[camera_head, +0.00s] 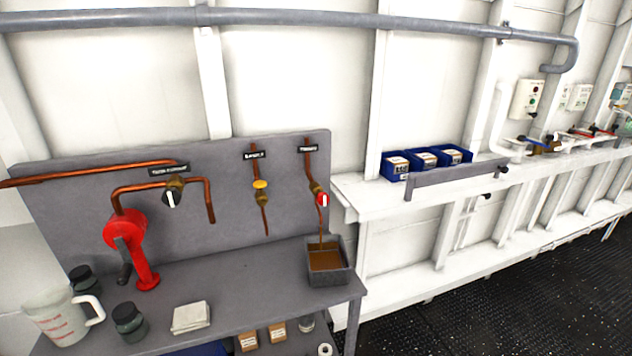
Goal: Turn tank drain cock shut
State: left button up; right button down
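Three cocks sit on copper pipes along the grey back panel (100,205), each under a small black label too blurred to read surely. The left cock (171,198) has a black handle with an upright white stripe. The middle cock (260,185) has a yellow handle. The right cock (323,199) has a red handle with a roughly upright white stripe. Below it, a thin brown line runs down to a grey open box (330,279) with brown liquid inside. Which cock is the tank drain cannot be read. Neither gripper is in view.
A red hand pump (128,240) stands on the grey bench (230,285). A measuring jug (60,315), dark jars (129,320) and a folded cloth (191,317) are at the front left. A white shelf (375,199) with blue bins (396,165) is right. Black floor (500,300) is clear.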

aim_at(323, 198)
jog(key=i+l, duration=0.2)
jog(key=l, duration=0.2)
jog(key=i+l, duration=0.2)
jog(key=l, duration=0.2)
jog(key=i+l, duration=0.15)
jog(key=l, duration=0.25)
